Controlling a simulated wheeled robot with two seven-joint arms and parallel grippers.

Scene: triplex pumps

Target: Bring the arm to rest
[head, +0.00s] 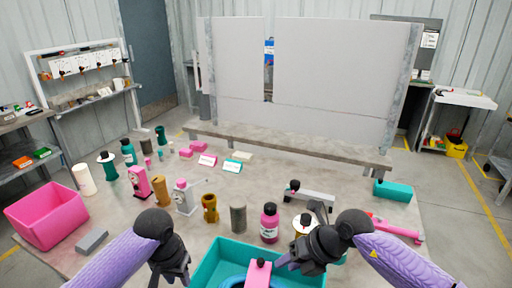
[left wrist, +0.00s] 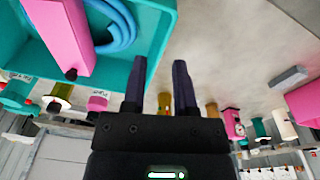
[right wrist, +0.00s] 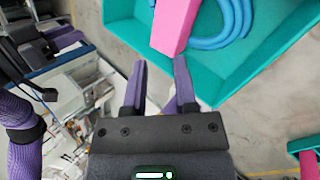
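My left gripper (head: 172,278) hangs at the front edge of the table, left of the teal crate (head: 215,262). In the left wrist view its fingers (left wrist: 157,90) stand apart with nothing between them. My right gripper (head: 288,264) is over the right side of the teal crate. In the right wrist view its fingers (right wrist: 160,85) are apart and empty. The crate holds a pink object (head: 258,272) and a coiled blue hose (left wrist: 118,40), both clear of the fingers.
The table (head: 300,175) carries a pink bin (head: 45,222), a grey block (head: 91,241), a pink bottle (head: 269,222), a grey cylinder (head: 238,218) and a teal box (head: 393,191). A white panel (head: 340,80) stands behind.

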